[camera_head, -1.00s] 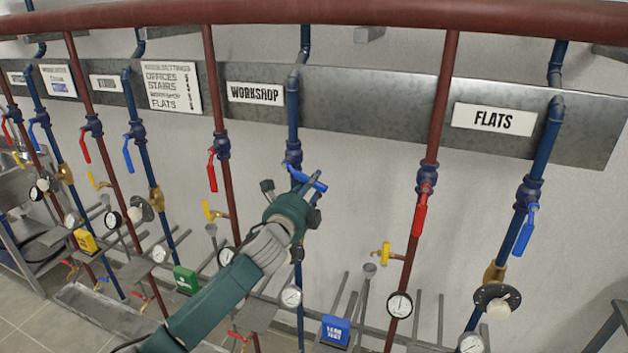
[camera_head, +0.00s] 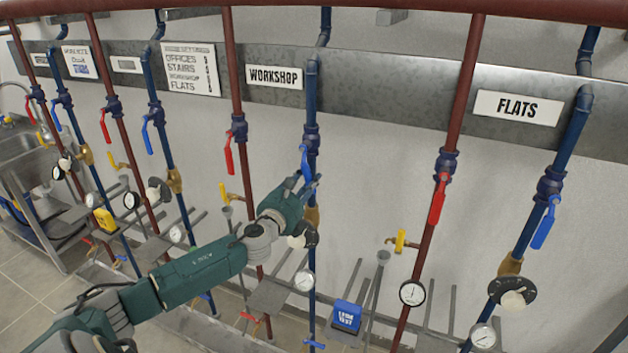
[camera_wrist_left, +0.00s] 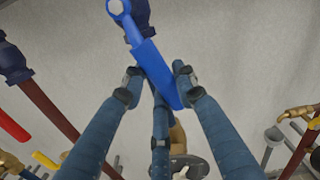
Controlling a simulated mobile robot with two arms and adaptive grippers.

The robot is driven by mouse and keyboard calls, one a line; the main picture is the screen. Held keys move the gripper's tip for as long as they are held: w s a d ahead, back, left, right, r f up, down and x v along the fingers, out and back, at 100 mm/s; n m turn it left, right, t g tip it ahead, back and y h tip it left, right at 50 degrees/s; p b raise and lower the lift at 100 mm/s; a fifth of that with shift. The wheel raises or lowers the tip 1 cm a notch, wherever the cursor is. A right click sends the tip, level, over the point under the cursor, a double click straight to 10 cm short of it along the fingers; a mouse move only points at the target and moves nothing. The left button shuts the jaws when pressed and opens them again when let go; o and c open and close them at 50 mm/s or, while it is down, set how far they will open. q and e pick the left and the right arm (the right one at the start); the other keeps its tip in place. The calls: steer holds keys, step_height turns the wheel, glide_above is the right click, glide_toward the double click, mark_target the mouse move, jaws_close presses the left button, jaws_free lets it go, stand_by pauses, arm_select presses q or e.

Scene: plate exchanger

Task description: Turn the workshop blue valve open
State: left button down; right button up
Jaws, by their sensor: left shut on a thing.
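The workshop blue valve's lever (camera_head: 304,160) hangs down in front of its blue pipe (camera_head: 312,95), close to in line with it, beside the WORKSHOP sign (camera_head: 274,77). My left gripper (camera_head: 307,183) is at the lever's lower end. In the left wrist view the blue lever (camera_wrist_left: 152,62) runs from its pivot at the top down between the two fingers of my left gripper (camera_wrist_left: 158,84), which is shut on its free end. The valve body (camera_wrist_left: 139,20) shows behind the lever. My right gripper is not in view.
A red lever (camera_head: 229,158) hangs on the red pipe to the left. At the right are another red lever (camera_head: 438,200) and the FLATS blue lever (camera_head: 544,223). Gauges and a blue box (camera_head: 347,316) sit lower down.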

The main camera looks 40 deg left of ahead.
arm_select(q)
steer(key=shift+s+a+f+m, duration=0.1)
steer(key=shift+s+a+m, duration=0.05)
steer(key=shift+a+m, duration=0.6)
steer(key=shift+s+a+m, duration=0.15)
steer(key=shift+a+m, duration=0.35)
steer(key=shift+m, duration=0.35)
steer(key=c, duration=1.3)
jaws_free()
steer(key=shift+s, duration=0.1)
steer(key=v, duration=1.1)
steer(key=shift+s, duration=0.4)
steer(key=shift+d, duration=0.1)
